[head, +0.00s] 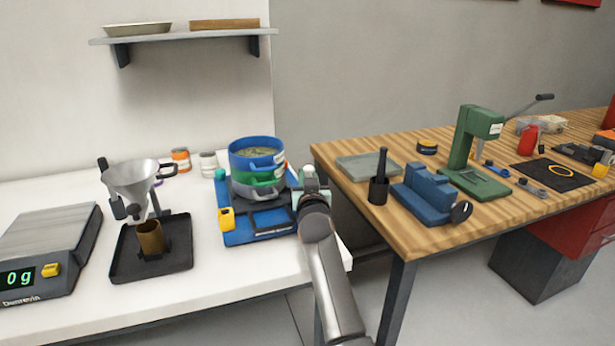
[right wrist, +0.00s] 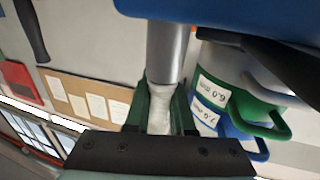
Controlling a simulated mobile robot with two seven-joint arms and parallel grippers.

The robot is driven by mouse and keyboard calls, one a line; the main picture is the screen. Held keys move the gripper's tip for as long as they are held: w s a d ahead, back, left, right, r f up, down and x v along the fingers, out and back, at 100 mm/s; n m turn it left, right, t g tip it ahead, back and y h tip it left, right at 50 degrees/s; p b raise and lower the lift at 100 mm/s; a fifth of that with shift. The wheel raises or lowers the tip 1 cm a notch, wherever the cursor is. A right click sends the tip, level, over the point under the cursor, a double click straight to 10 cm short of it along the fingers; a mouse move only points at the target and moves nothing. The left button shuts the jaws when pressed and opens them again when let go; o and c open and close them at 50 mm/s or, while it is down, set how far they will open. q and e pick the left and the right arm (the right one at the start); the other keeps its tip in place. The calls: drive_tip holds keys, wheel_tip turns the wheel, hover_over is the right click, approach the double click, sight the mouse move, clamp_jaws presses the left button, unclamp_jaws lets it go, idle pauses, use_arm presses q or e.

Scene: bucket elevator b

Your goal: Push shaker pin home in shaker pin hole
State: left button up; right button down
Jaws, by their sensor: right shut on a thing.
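My right gripper (head: 311,183) is at the right side of the blue sieve shaker (head: 232,238), beside its sieve stack (head: 255,158). In the right wrist view its green fingers (right wrist: 160,108) are shut on a pale piece, which looks like the shaker pin (right wrist: 160,100). A grey cylinder (right wrist: 167,50) runs from between the fingers to the blue shaker part (right wrist: 240,15). I cannot tell whether the cylinder belongs to the pin or the shaker. The shaker pin hole is hidden, so how deep the pin sits cannot be seen. My left gripper is out of view.
Left of the shaker stand a funnel (head: 135,180) over a black tray (head: 125,275) and a scale (head: 45,255) reading 0 g. A wooden bench (head: 420,235) with a blue vise (head: 430,190) and green press (head: 472,145) is close on the right, across a gap.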

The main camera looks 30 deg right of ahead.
drive_tip(key=shift+f, duration=0.2)
drive_tip(key=c, duration=0.7)
unclamp_jaws()
